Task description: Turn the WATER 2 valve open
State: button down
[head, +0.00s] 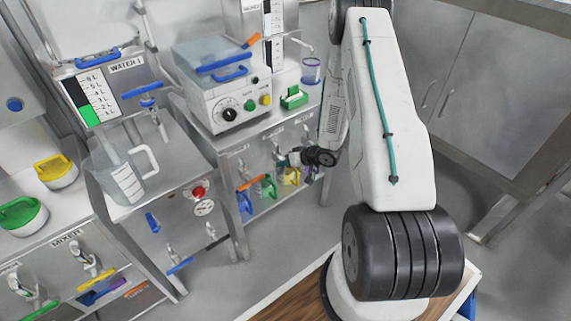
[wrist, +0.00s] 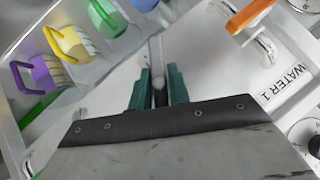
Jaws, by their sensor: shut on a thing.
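My gripper (wrist: 160,88) has green fingers. In the wrist view they are shut on a slim grey lever (wrist: 158,76) on the pale panel. The label of this lever does not show there, so I cannot tell its number. Beside it, to the right, is an orange-handled valve (wrist: 250,16) with a label (wrist: 288,82) that seems to read WATER 1. In the head view my gripper (head: 285,158) is at the front panel (head: 232,166) below the bench, partly hidden by my wrist. The orange handle (head: 252,182) shows to its left.
Purple (wrist: 38,75), yellow (wrist: 68,43), green (wrist: 102,18) and blue containers hang or stand close to my fingers. A machine with a dial (head: 222,105) stands above the panel. A measuring jug (head: 120,178) and a WATER 1 tank (head: 95,92) stand to the left.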

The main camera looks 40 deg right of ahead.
jog(key=n+h, duration=0.2)
jog(key=h, duration=0.2)
dwell(0.3)
dwell(0.5)
jog(key=c, duration=1.3)
grip_release()
jog(key=v, duration=0.7)
jog(key=shift+s+a+r, duration=0.1)
jog(key=shift+s+r, duration=0.15)
jog(key=shift+r, duration=0.05)
